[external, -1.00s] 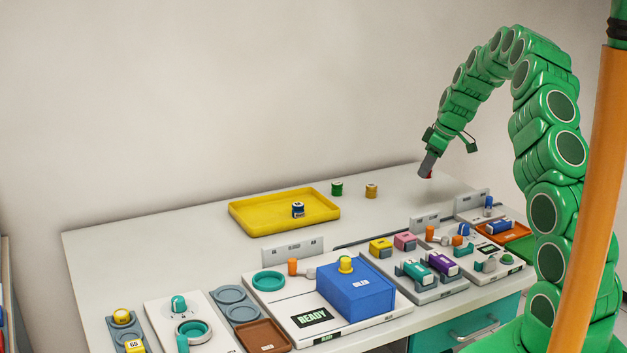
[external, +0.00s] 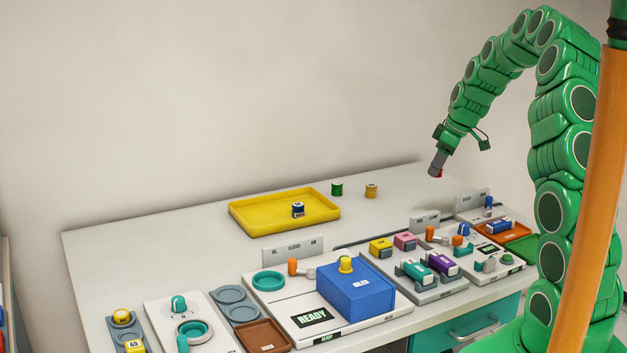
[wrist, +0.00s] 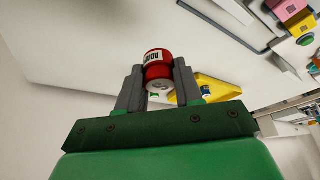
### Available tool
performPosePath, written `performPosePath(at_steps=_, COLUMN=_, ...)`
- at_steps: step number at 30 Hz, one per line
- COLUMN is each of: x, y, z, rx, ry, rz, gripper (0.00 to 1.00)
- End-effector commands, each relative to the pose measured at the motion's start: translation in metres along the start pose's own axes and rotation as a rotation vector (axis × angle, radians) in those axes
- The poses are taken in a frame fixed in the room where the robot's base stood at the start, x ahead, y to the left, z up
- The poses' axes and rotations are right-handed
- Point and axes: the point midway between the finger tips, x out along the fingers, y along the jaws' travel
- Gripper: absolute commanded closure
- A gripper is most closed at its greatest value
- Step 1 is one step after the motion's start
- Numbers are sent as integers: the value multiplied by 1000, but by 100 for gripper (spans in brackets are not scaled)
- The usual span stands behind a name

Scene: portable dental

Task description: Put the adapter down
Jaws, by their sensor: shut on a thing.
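The adapter (wrist: 158,56) is a small red cylinder with a white label and a pale end. In the wrist view it sits between the two grey fingers of my gripper (wrist: 158,73), which is shut on it. In the external view my gripper (external: 437,170) points down at the table's far right end. Only a sliver of red (external: 440,175) shows there behind a finger; the rest of the adapter is hidden. I cannot tell its exact height over the table.
A yellow tray (external: 250,222) at the back holds a blue cylinder (external: 298,210). A green cylinder (external: 337,188) and an orange-yellow one (external: 371,191) stand right of it. The white tabletop (external: 400,195) is bare around them. Stations and a blue box (external: 355,292) crowd the front.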

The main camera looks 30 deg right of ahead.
Motion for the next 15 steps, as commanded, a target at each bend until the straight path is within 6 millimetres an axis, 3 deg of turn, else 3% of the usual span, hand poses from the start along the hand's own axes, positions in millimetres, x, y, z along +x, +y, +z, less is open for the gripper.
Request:
performPosePath(at_steps=5, x=10, y=-11, z=-26, rx=13, ry=-9, rz=4, gripper=96)
performPosePath(at_steps=15, x=49, y=-63, z=-124, rx=71, ry=-30, rz=31, gripper=96)
